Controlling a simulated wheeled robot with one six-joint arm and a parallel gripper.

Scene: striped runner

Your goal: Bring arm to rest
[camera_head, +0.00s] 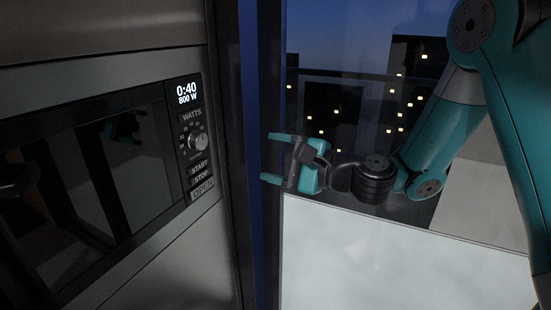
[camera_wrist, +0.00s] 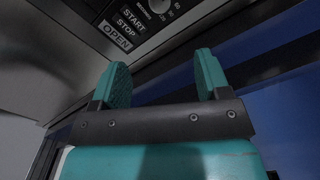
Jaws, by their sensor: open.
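My gripper (camera_head: 273,158) is at the middle of the head view, in front of a dark blue upright panel edge. Its two teal fingers are spread apart with nothing between them. In the wrist view the gripper (camera_wrist: 162,80) also shows open and empty, below the microwave's buttons. My teal arm is extended from the right side of the head view and bends down to the wrist. The gripper is to the right of the microwave (camera_head: 110,160) and appears apart from it.
A window (camera_head: 350,60) shows a night skyline. A pale surface (camera_head: 370,265) below my arm is clear.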

